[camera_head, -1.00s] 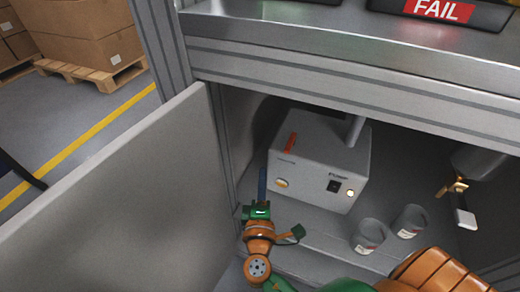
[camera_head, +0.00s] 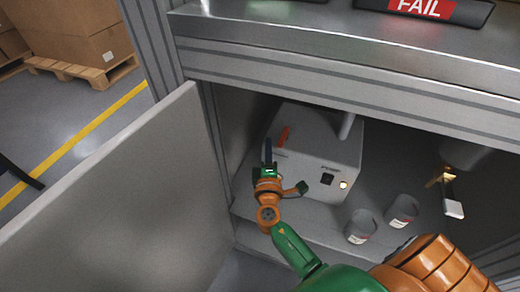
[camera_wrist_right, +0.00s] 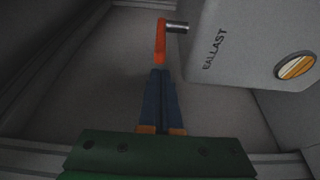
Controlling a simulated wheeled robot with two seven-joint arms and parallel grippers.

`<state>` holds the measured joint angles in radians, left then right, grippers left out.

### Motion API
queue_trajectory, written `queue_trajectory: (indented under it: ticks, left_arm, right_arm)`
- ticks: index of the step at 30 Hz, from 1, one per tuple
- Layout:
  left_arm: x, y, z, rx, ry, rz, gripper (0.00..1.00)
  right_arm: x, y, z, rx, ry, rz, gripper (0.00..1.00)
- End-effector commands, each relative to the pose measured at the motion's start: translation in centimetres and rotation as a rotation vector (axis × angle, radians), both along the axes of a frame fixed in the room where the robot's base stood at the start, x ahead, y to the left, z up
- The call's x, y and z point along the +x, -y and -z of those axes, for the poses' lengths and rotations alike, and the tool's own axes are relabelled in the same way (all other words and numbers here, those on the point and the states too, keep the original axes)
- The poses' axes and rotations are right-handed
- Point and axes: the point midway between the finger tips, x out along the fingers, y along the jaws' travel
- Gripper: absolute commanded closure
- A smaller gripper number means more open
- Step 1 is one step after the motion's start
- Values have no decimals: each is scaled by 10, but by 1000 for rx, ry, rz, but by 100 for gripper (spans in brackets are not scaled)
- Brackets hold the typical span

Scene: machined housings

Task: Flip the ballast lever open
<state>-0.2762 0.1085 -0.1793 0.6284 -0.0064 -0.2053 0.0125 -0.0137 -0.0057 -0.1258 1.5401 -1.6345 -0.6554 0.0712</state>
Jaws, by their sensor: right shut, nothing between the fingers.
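The ballast lever (camera_head: 283,137) is a small orange-red bar on the left side of a light grey box (camera_head: 318,146) inside the cabinet. In the right wrist view the lever (camera_wrist_right: 160,42) hangs on a short metal pin beside the word BALLAST. My right gripper (camera_head: 267,149) is at the box's left side, just left of the lever. Its blue fingers (camera_wrist_right: 161,74) are shut together and empty, with their tips close to the lever's near end. I cannot tell whether they touch it. My left gripper is not in view.
Two grey cups (camera_head: 361,226) stand right of the box on the cabinet floor. A brass valve with a white tag (camera_head: 453,208) hangs at the right. The open door (camera_head: 115,200) stands at the left, and the steel worktop (camera_head: 340,40) overhangs the space.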

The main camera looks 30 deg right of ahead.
Motion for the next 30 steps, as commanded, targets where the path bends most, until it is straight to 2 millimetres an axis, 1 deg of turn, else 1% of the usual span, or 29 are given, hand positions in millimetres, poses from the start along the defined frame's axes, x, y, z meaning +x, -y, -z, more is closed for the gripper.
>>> queue_trajectory:
  ticks: [1,4,10,15,21,30]
  left_arm:
    - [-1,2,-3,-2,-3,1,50]
    - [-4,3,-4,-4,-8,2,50]
    - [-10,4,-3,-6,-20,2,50]
    - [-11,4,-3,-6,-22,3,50]
    - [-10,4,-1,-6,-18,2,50]
    - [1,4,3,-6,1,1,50]
  right_arm:
    - [-4,3,-2,-3,-2,0,100]
    - [-9,7,-1,-1,-1,-1,100]
    - [-10,8,0,0,0,-1,100]
    - [-10,8,0,0,0,-2,100]
    - [-12,9,1,-2,-1,-38,100]
    - [-14,11,1,-2,0,-108,100]
